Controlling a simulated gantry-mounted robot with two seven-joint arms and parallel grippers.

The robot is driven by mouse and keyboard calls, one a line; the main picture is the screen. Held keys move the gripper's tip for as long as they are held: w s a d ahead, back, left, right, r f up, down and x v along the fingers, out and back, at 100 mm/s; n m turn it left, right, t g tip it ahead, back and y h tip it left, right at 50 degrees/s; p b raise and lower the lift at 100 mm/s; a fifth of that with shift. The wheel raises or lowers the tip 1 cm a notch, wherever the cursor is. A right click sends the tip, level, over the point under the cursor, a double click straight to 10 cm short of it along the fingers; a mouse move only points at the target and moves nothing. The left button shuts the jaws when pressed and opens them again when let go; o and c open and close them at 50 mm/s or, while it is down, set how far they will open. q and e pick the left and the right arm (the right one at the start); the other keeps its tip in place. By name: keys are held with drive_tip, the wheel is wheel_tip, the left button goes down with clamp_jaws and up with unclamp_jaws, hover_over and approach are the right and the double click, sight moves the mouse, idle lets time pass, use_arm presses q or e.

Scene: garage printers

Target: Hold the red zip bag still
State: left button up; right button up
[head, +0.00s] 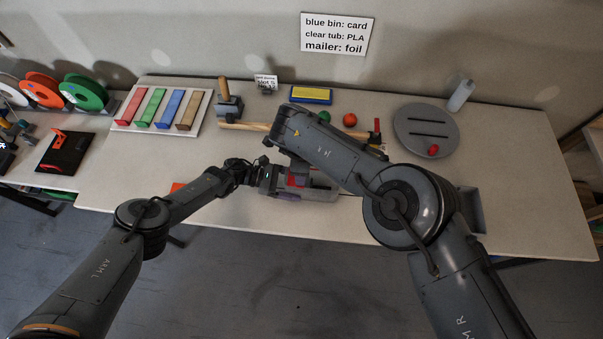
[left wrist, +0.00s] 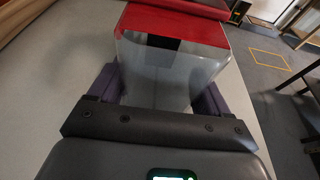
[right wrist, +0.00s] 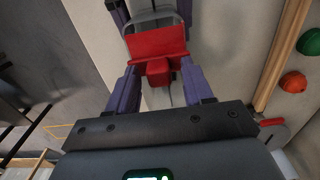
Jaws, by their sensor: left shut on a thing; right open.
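The red zip bag has a clear greyish body (left wrist: 172,75) and a red band (left wrist: 175,25) at its far end in the left wrist view. My left gripper (left wrist: 160,88) is shut on the clear body, one purple finger along each side. In the right wrist view the red band (right wrist: 158,44) carries a small red tab (right wrist: 158,72). My right gripper (right wrist: 157,88) is open, its fingers on either side of the tab with gaps visible. In the head view the bag's red part (head: 298,178) sits near the bench front, partly hidden by my right forearm.
A wooden bar (head: 245,126) lies behind the bag, also along the right in the right wrist view (right wrist: 282,55). A grey slotted disc (head: 408,139) is at right. The front right bench top is clear.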

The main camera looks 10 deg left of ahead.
drive_tip(key=c, duration=0.9)
drive_tip(key=o, duration=1)
drive_tip(key=shift+r, duration=0.1)
wheel_tip(320, 180, up, 12)
